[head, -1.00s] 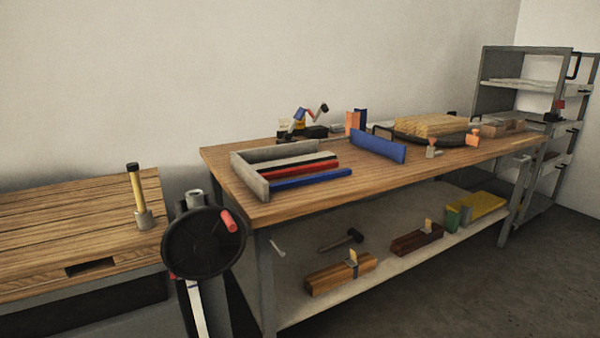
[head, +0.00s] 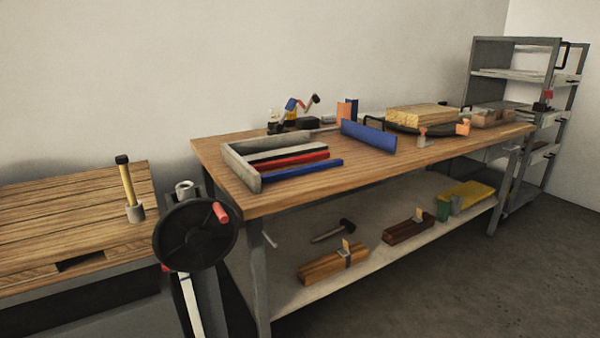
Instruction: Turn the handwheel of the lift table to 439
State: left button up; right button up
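A black round handwheel (head: 195,238) with a red crank knob (head: 220,212) at its upper right rim stands at the lower left of the head view. It is mounted on a grey post, with a pale upright strip (head: 191,305) below it. A slatted wooden table top (head: 70,215) on a grey base lies to its left; I cannot tell for certain that it is the lift table. I can read no number or scale. Neither of my grippers is in view.
A yellow-handled tool (head: 128,188) stands upright on the slatted top. A wooden workbench (head: 300,190) stands close to the handwheel's right, with bars, clamps and blocks on it. A lower shelf (head: 300,245) holds wooden planes and a mallet. A grey rack (head: 475,85) stands at the far right.

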aim_at(196, 234)
jog(key=u, duration=0.9)
jog(key=i, duration=0.35)
jog(key=u, duration=0.05)
